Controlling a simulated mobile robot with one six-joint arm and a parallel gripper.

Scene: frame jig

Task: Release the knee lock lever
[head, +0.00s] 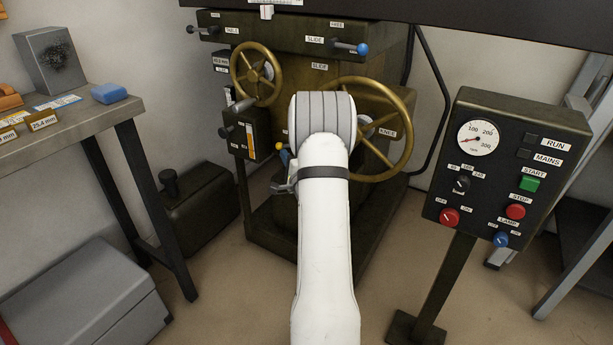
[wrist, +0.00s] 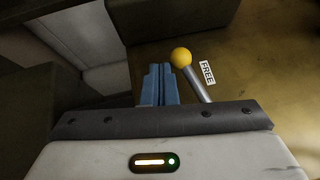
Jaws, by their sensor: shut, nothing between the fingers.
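The knee lock lever (wrist: 197,86) is a grey rod with a yellow ball knob (wrist: 181,57). It stands beside a white FREE label (wrist: 207,73) in the wrist view. My gripper (wrist: 159,68) has blue fingers, shut together and empty, just left of the knob. The knob does not look held. In the head view the yellow knob (head: 281,147) shows small, left of my white arm. My arm hides most of the lever and the gripper there.
Brass handwheels (head: 257,74) and the large knee handwheel (head: 409,130) stand close around my arm. A control panel (head: 508,205) on a post is at right. A workbench (head: 80,124) and a grey box (head: 75,285) are at left. Open floor lies in front.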

